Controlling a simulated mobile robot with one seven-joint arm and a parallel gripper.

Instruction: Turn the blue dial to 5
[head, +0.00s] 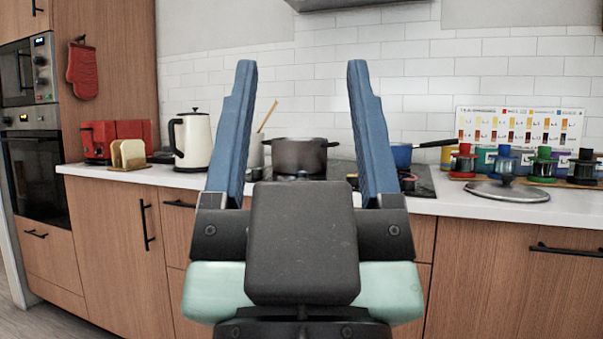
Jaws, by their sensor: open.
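A blue dial-like piece (505,160) stands in a row of coloured pieces at the right of the counter, in front of a chart (520,127). It is small in the head view, and any numbers or pointer on it are too small to read.
A glass lid (507,191) lies on the counter (455,198) before the row, which includes a red piece (463,161) and a green piece (543,164). A pot (299,156) and blue pan (401,155) are on the cooktop. A kettle (193,141) stands left.

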